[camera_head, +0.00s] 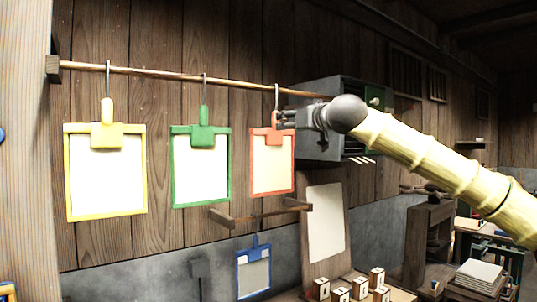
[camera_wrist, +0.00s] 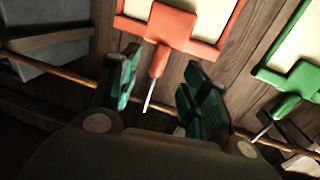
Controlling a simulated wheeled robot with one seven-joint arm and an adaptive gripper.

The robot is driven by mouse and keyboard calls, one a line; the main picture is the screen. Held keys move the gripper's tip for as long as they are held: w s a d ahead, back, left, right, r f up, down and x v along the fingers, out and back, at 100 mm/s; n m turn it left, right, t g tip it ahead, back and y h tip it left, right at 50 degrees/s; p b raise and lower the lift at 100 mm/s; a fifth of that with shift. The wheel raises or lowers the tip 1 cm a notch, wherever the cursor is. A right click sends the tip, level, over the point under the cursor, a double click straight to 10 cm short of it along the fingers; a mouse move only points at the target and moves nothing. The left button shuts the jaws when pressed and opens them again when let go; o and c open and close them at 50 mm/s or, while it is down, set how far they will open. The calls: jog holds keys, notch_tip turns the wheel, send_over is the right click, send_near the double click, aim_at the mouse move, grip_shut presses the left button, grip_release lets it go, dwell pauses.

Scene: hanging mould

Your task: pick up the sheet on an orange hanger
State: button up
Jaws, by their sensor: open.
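The sheet on the orange hanger (camera_head: 271,176) hangs from the wooden rod, third from the left, with its hook over the rod. In the wrist view its orange clip (camera_wrist: 172,27) and handle point down between my fingers, with the metal hook below. My gripper (camera_head: 287,119) is at the upper right of the orange hanger in the head view and hides part of its clip and handle. In the wrist view my gripper (camera_wrist: 158,85) has its two green-padded fingers apart, on either side of the orange handle.
A green-framed sheet (camera_head: 201,178) and a yellow-framed sheet (camera_head: 106,182) hang to the left on the same rod (camera_head: 160,74). A grey box (camera_head: 325,150) is behind my gripper. A wooden bracket (camera_head: 262,215) and a blue-framed sheet (camera_head: 254,274) are below.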

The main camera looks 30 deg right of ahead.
aim_at(278, 121)
jog(key=w, duration=0.1)
jog(key=w+p, duration=0.1)
jog(key=w, duration=0.2)
jog(key=shift+w+d+r, duration=0.15)
jog(key=shift+r, duration=0.1)
jog(key=shift+w+d+r+p, duration=0.1)
jog(key=shift+w+r+p, duration=0.1)
jog(key=shift+w+p, duration=0.85)
jog(key=shift+w+d+r+p, duration=0.15)
jog(key=shift+w+p, duration=0.45)
jog(key=shift+w, duration=0.85)
grip_shut()
